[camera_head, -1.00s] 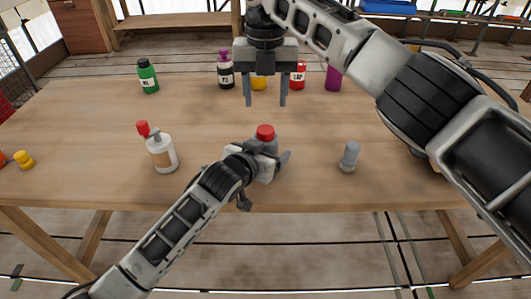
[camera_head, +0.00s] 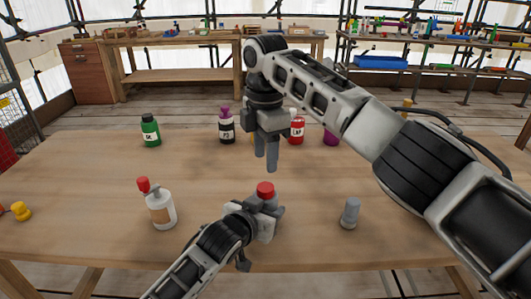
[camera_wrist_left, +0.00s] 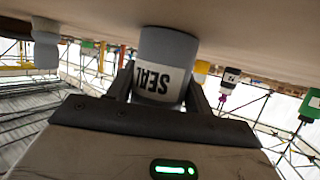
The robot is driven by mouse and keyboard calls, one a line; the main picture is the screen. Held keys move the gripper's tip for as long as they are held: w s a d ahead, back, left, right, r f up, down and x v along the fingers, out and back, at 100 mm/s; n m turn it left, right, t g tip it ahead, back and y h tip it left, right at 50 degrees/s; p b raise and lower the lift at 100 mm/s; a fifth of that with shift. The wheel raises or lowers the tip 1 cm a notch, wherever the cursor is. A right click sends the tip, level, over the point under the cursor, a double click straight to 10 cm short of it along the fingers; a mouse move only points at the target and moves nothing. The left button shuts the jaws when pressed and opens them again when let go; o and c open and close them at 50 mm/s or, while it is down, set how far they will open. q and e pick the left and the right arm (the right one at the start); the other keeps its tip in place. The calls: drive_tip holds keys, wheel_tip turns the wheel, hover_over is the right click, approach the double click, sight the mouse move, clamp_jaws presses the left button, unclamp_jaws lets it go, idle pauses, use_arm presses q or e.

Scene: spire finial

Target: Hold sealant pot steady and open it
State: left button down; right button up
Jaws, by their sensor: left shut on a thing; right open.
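The sealant pot is grey with a red lid (camera_head: 265,189) and stands upright on the table near its front edge. In the left wrist view the grey pot (camera_wrist_left: 168,48) shows a white label reading SEAL, upside down. My left gripper (camera_head: 264,212) is shut on the pot's body, one finger on each side in the left wrist view. My right gripper (camera_head: 266,160) is open and empty, pointing down above and slightly behind the red lid, apart from it. Its two fingers nearly overlap in the head view.
A white bottle with a red cap (camera_head: 161,209) stands left, a grey cylinder (camera_head: 350,213) right. Green (camera_head: 150,131), black-and-purple (camera_head: 226,125), red (camera_head: 297,130) and purple (camera_head: 330,136) containers line the back. Yellow pieces (camera_head: 21,211) lie at far left.

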sight(265, 187)
drive_tip(key=m, duration=1.9)
drive_tip(key=shift+m, duration=0.3)
drive_tip(key=m, duration=1.4)
drive_tip(key=shift+m, duration=0.3)
drive_tip(key=m, duration=0.6)
drive_tip(key=shift+f+m, duration=0.3)
drive_tip(key=shift+m, duration=0.1)
wheel_tip(265, 187, down, 7)
drive_tip(key=shift+f, duration=0.2)
